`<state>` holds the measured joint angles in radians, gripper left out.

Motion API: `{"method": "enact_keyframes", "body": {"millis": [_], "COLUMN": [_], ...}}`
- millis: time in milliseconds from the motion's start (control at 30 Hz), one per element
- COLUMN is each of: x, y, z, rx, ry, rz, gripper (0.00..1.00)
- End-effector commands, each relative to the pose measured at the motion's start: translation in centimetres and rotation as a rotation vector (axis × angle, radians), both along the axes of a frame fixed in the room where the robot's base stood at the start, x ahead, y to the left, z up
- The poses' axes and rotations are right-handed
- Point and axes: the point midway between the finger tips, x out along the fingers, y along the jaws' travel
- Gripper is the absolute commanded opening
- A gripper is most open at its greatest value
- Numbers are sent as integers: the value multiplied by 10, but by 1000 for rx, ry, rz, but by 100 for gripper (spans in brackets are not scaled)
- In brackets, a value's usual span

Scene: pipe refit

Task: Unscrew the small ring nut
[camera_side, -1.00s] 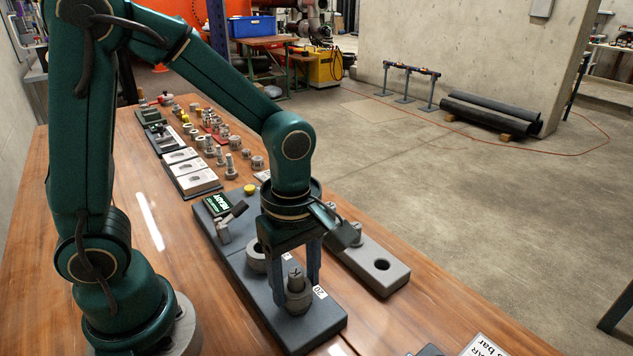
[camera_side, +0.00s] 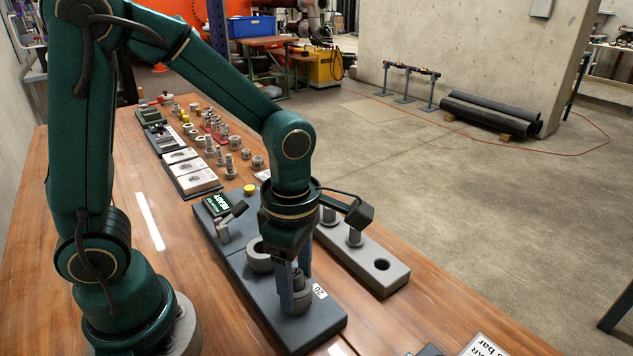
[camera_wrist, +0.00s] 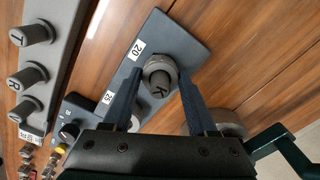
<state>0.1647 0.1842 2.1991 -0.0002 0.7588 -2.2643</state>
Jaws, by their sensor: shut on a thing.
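The small grey ring nut (camera_side: 303,301) sits on the dark base plate (camera_side: 322,322) beside the label 20. A grey plug (camera_wrist: 159,85) marked with a letter, apparently K, stands up through it. My gripper (camera_side: 296,298) points straight down over it, with one finger on each side. In the wrist view the fingertips (camera_wrist: 158,78) reach the ring's opposite sides, and the gripper is shut on it. The fingers hide part of the ring in the side view. I cannot tell how far the ring is turned.
A larger grey ring (camera_side: 258,259) lies on the same plate just behind my gripper. A panel reading READY (camera_side: 221,203) stands at the plate's far end. A grey block (camera_side: 366,262) with upright plugs and an empty hole is to the right. The wooden bench front is mostly clear.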

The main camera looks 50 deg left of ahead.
Motion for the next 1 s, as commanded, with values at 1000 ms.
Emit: {"method": "enact_keyframes", "body": {"millis": [1000], "x": [1], "y": [0], "z": [25], "rx": [-1], "ry": [-3], "rz": [-2], "gripper": [0]}}
